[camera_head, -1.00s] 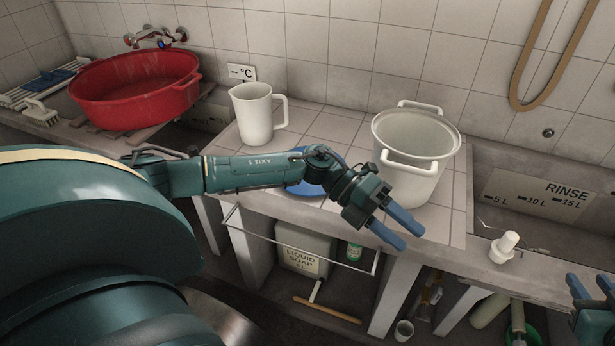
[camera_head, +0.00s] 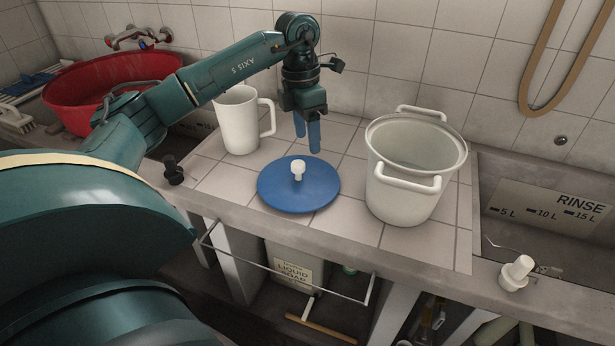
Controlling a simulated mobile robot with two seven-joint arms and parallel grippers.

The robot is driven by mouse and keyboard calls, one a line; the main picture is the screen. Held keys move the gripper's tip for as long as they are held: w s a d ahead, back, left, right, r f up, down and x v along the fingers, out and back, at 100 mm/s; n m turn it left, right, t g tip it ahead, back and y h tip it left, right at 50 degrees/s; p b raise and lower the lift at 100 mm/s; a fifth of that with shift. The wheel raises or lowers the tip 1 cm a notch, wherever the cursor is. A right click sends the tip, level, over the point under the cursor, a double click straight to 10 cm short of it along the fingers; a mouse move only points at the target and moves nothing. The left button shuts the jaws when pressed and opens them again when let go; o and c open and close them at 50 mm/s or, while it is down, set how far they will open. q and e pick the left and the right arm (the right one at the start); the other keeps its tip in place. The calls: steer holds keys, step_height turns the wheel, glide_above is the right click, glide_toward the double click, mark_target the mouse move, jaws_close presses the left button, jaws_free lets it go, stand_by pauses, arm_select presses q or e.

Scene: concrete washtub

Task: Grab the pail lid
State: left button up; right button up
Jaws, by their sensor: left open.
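The pail lid is a round blue disc (camera_head: 275,196) with a white knob (camera_head: 298,169) at its middle. It lies flat on the tiled counter, between the white jug and the white pail. My left gripper (camera_head: 308,136) points downward above and just behind the lid, with its two blue fingers apart and nothing between them. It appears clear of the knob. The white pail (camera_head: 398,197) stands open to the right of the lid, with handles at its front and back. My right gripper is not in view.
A white jug (camera_head: 237,122) stands left of the gripper. A red basin (camera_head: 75,92) sits at the far left. A black knob (camera_head: 173,170) is at the counter's left edge. A white stopper (camera_head: 516,272) is on the front ledge at right. A rail (camera_head: 290,275) runs below the counter front.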

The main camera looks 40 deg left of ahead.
arm_select(q)
steer(key=a+r+y, duration=0.1)
steer(key=a, duration=0.2)
glide_above(298, 163)
steer(key=shift+n, duration=0.3)
steer(key=f, duration=0.6)
steer(key=shift+s+d+f, duration=0.2)
steer(key=shift+s+d, duration=0.05)
steer(key=shift+d, duration=0.05)
steer(key=shift+w+a+f, duration=0.1)
steer(key=shift+a+f, duration=0.05)
steer(key=shift+f, duration=1.4)
steer(key=shift+w+a+f, duration=0.1)
steer(key=shift+f, duration=1.45)
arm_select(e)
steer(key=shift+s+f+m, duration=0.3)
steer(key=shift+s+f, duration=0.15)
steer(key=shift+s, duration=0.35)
arm_select(q)
steer(key=c, duration=1.1)
